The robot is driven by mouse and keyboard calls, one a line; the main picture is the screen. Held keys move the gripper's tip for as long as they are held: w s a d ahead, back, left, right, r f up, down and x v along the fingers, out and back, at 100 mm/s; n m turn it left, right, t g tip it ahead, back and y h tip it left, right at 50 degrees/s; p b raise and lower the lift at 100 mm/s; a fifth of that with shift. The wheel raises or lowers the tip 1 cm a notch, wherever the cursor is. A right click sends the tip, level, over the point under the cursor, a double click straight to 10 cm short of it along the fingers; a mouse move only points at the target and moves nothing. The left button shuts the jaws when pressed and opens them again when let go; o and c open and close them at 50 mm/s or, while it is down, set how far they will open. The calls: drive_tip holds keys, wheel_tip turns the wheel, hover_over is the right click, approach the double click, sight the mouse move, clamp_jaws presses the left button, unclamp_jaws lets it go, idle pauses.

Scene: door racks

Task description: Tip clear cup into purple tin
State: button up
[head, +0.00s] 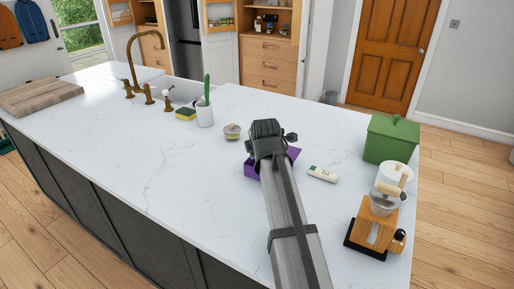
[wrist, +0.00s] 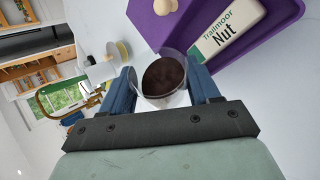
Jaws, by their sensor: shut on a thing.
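My gripper (wrist: 168,88) is shut on a clear cup (wrist: 150,98) that holds something dark brown and crumbly. The cup sits between the two blue fingers; I cannot tell how far it is tilted. The purple tin (wrist: 281,29) is close beside the cup, up and right in the wrist view. A pale bar marked "Trailmoor Nut" (wrist: 228,32) and a round wooden knob (wrist: 165,6) show within the tin's outline. In the head view my gripper (head: 268,130) is above the purple tin (head: 251,168) and covers much of it, and the cup is hidden.
A pale packet (head: 322,173) lies on the counter right of the tin. A green lidded box (head: 391,139) and a wooden coffee stand (head: 375,223) are farther right. A small lidded jar (head: 232,131) stands behind left. The counter's left half is mostly clear.

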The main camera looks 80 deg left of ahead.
drive_tip(key=m+g, duration=0.1)
drive_tip(key=w+f+g+y, duration=0.1)
drive_tip(key=g, duration=0.1)
drive_tip(key=shift+d+m, duration=0.15)
drive_tip(key=shift+m, duration=0.25)
drive_tip(key=m+g+y, duration=0.1)
drive_tip(key=g, duration=0.1)
drive_tip(key=w+m+g+y, duration=0.1)
drive_tip(key=shift+w+d+g, duration=0.2)
drive_tip(key=shift+g, duration=0.2)
drive_tip(key=shift+w+d+m+g+y, duration=0.1)
drive_tip(key=shift+w+m+g+y, duration=0.15)
drive_tip(key=shift+m+g+y, duration=0.25)
drive_tip(key=shift+w+m+g+y, duration=0.3)
drive_tip(key=shift+m+g, duration=0.2)
drive_tip(key=shift+m, duration=0.2)
drive_tip(key=shift+r, duration=0.15)
drive_tip(key=shift+r, duration=1.85)
drive_tip(key=shift+s, duration=0.1)
